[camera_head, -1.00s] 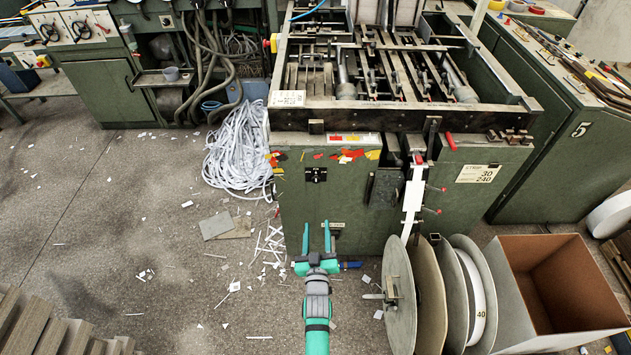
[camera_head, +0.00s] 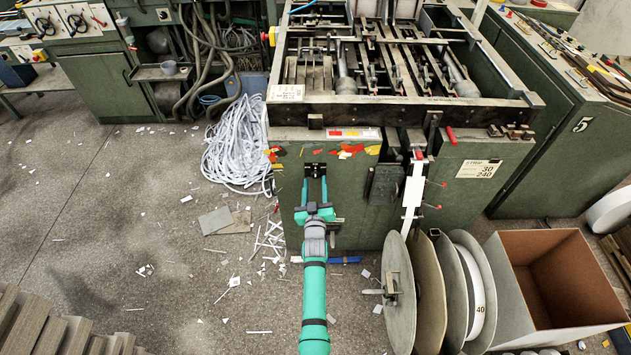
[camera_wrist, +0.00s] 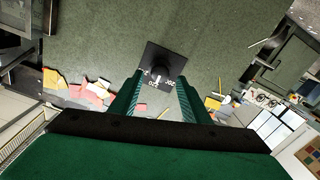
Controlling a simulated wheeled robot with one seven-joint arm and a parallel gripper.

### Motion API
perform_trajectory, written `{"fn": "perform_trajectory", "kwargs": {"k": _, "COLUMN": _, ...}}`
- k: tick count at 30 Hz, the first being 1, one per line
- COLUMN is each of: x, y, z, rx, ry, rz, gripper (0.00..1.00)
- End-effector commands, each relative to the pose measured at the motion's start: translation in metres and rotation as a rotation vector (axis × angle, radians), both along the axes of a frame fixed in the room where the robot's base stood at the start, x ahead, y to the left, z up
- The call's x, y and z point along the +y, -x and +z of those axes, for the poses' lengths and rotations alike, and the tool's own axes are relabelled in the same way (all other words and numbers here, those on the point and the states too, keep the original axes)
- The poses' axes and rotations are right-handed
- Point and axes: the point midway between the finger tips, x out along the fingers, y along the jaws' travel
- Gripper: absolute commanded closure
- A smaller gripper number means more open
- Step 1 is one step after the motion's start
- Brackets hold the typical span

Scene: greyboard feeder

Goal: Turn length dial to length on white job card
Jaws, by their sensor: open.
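The length dial (camera_head: 315,170) is a small dark square plate with a knob on the green machine's front. A whitish card (camera_head: 478,170) on the machine's right front reads "STRIP 30 240". Another pale card (camera_head: 286,93) at the top left edge is unreadable.
A dark box-like part (camera_head: 384,184) and a white strip (camera_head: 412,192) are right of the dial. Large reels (camera_head: 399,290) and an open carton (camera_head: 551,290) stand at front right. White strip scrap (camera_head: 238,150) lies left of the machine.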

Motion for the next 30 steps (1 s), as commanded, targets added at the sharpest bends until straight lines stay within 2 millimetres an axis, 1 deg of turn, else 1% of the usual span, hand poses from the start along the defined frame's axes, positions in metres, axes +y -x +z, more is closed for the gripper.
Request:
{"fn": "perform_trajectory", "kwargs": {"k": 1, "x": 0.000, "y": -0.006, "z": 0.001, "rx": -0.001, "ry": 0.000, "rz": -0.001, "gripper": 0.57}}
{"fn": "perform_trajectory", "kwargs": {"k": 6, "x": 0.000, "y": -0.017, "z": 0.000, "rx": 0.001, "ry": -0.001, "rz": 0.000, "gripper": 0.57}}
{"fn": "perform_trajectory", "kwargs": {"k": 17, "x": 0.000, "y": -0.020, "z": 0.000, "rx": 0.001, "ry": 0.000, "rz": 0.000, "gripper": 0.57}}
{"fn": "perform_trajectory", "kwargs": {"k": 18, "x": 0.000, "y": -0.020, "z": 0.000, "rx": 0.001, "ry": 0.000, "rz": 0.000, "gripper": 0.67}}
{"fn": "perform_trajectory", "kwargs": {"k": 20, "x": 0.000, "y": -0.020, "z": 0.000, "rx": 0.001, "ry": 0.000, "rz": 0.000, "gripper": 0.81}}
{"fn": "perform_trajectory", "kwargs": {"k": 21, "x": -0.001, "y": -0.020, "z": 0.000, "rx": 0.001, "ry": 0.000, "rz": 0.000, "gripper": 0.91}}
{"fn": "perform_trajectory", "kwargs": {"k": 22, "x": 0.000, "y": -0.020, "z": 0.000, "rx": 0.001, "ry": 0.000, "rz": 0.000, "gripper": 0.98}}
{"fn": "perform_trajectory", "kwargs": {"k": 30, "x": 0.000, "y": -0.020, "z": 0.000, "rx": 0.001, "ry": -0.015, "rz": 0.000, "gripper": 0.98}}
